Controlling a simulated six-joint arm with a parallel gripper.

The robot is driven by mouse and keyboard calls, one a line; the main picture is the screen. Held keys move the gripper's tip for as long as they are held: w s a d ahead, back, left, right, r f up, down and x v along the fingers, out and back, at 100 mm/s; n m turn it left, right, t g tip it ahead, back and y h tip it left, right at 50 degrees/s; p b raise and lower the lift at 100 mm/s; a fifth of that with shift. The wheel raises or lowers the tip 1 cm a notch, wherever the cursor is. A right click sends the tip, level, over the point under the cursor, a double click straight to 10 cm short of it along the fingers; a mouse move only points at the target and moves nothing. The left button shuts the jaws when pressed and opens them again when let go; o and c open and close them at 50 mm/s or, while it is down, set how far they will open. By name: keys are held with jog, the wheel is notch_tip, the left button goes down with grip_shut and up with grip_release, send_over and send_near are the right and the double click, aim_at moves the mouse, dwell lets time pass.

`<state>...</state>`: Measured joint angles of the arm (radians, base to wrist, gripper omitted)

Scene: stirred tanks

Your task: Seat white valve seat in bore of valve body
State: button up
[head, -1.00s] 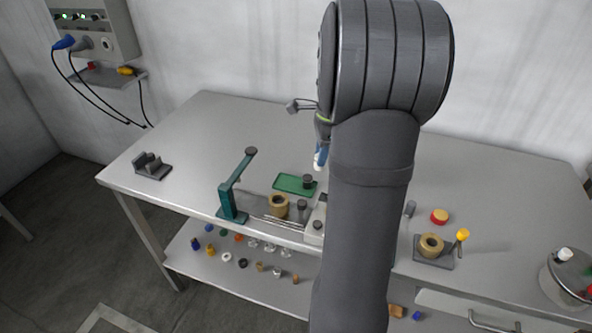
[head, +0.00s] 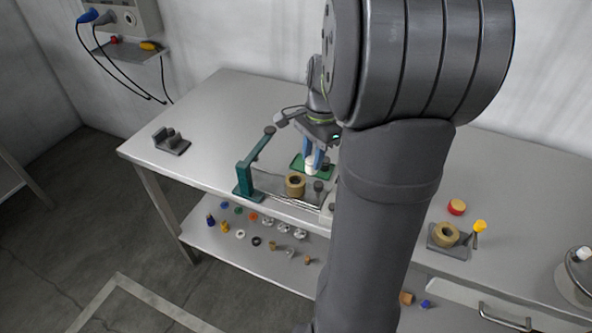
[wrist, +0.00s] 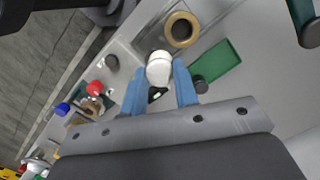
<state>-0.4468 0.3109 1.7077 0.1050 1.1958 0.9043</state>
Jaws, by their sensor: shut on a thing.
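The white valve seat (head: 310,169) is between the blue fingers of my gripper (head: 316,158). My gripper is shut on it and holds it over the bench beside the green tray. The white piece (wrist: 159,68) also shows between the blue fingertips (wrist: 157,82) in the wrist view. A tan ring-shaped body (head: 295,185) with an open round bore stands just in front of the seat, apart from it; it also shows in the wrist view (wrist: 181,30). A second tan bored body (head: 446,234) sits in a grey holder at the right. I cannot tell which is the valve body.
A teal post with an arm (head: 244,181) stands left of the near tan body. A green tray (wrist: 222,62) lies beside the gripper. A dark cylinder (head: 318,186) stands right of the tan body. The left bench top is mostly clear around a grey cradle (head: 171,144).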

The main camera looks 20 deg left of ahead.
jog(key=a+f, duration=0.1)
jog(key=a, duration=0.2)
jog(key=a+f, duration=0.1)
jog(key=shift+a+f, duration=0.2)
jog(key=shift+f, duration=2.1)
jog(key=shift+f, duration=0.15)
jog(key=o, duration=1)
jog(key=shift+c, duration=0.2)
notch_tip(320, 180, up, 12)
jog(key=w, duration=0.1)
jog(key=shift+d, duration=0.35)
jog(key=shift+w, duration=0.1)
